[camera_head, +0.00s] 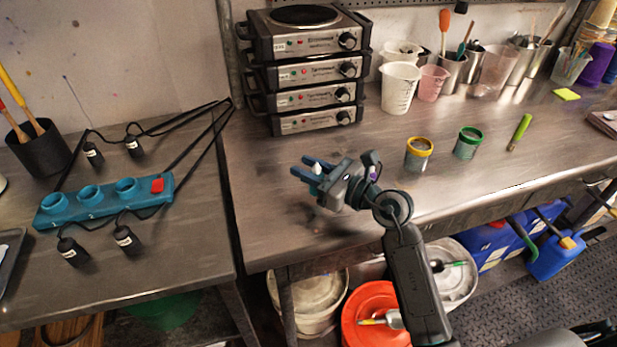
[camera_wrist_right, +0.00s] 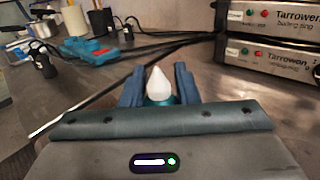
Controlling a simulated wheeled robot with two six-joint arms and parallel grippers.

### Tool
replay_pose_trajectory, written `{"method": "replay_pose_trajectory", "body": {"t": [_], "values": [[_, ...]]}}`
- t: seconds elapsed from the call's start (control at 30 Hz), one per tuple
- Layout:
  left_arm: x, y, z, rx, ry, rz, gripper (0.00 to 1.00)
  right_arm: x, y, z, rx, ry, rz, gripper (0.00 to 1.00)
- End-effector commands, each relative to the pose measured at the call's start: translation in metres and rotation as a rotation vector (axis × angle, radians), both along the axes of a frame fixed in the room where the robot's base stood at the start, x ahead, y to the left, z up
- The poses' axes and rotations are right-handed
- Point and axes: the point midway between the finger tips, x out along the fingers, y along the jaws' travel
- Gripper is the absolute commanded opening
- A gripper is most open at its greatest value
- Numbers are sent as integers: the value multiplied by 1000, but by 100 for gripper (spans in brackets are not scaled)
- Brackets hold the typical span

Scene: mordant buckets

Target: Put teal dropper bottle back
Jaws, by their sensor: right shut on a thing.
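My right gripper (camera_head: 308,173) is over the left part of the right metal table, shut on the teal dropper bottle. The bottle's white pointed tip (camera_head: 317,168) shows between the blue fingers in the head view. In the right wrist view the white cone tip (camera_wrist_right: 158,84) points up between the fingers (camera_wrist_right: 157,88), with a little teal (camera_wrist_right: 160,100) at its base. The rest of the bottle is hidden by the gripper. I cannot tell its height above the table. My left gripper is not in view.
A teal block (camera_head: 88,211) with round sockets and a red piece lies on the left table, among black cables and plugs. A gap separates the tables. Stacked hotplates (camera_head: 305,97) stand behind the gripper. Yellow-rimmed (camera_head: 418,154) and green-rimmed jars (camera_head: 467,143) stand right of it.

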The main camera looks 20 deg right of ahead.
Motion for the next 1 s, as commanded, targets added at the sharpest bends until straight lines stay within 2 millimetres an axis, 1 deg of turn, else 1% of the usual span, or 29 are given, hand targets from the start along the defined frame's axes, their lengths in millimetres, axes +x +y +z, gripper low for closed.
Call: {"method": "replay_pose_trajectory", "body": {"t": [0.1,0.23,0.3,0.7,0.73,0.83,1.0], "values": [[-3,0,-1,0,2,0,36,0,0,-17,0,6,0,6],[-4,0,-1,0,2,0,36,0,0,-32,0,4,-1,6],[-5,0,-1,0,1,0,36,0,0,-35,-1,2,-1,6],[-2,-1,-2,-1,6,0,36,0,0,-38,-1,1,-1,6],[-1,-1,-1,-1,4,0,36,0,0,-38,-1,1,-1,30],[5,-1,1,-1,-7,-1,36,0,0,-37,-1,1,-1,49],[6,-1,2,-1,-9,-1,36,0,0,-37,-1,1,-1,50]]}}
